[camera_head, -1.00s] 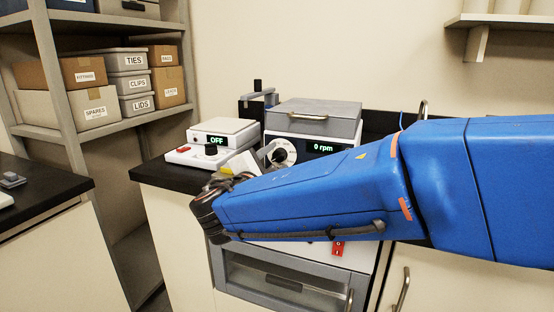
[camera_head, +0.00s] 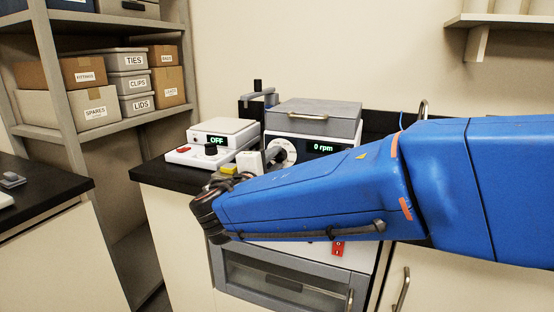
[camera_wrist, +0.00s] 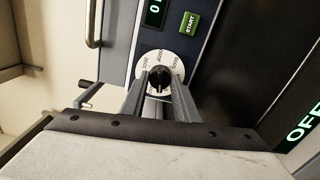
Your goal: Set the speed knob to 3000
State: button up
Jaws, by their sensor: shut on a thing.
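The speed knob (camera_wrist: 159,78) is black and sits on a round white dial (camera_wrist: 160,60) with printed numbers, seen in the wrist view. In the head view the dial (camera_head: 288,149) shows, and my gripper covers the knob. My gripper (camera_wrist: 157,88) is shut on the knob, one finger on each side. In the head view my gripper (camera_head: 268,159) reaches the machine front beside the display. The display (camera_head: 320,147) reads 0 rpm. The exact number the knob points at cannot be made out.
A green START button (camera_wrist: 189,22) sits close to the dial. A white device (camera_head: 212,140) showing OFF stands on the left of the bench, with a yellow-topped item (camera_head: 229,170) in front of it. A red switch (camera_head: 338,247) is lower on the machine. Shelves with boxes stand behind left.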

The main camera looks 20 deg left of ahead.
jog(key=m, duration=0.5)
jog(key=shift+m, duration=0.4)
jog(key=shift+m, duration=0.4)
jog(key=m, duration=0.5)
jog(key=shift+m, duration=0.4)
jog(key=m, duration=0.3)
jog(key=m, duration=0.3)
jog(key=shift+m, duration=0.3)
jog(key=m, duration=0.6)
jog(key=o, duration=1.2)
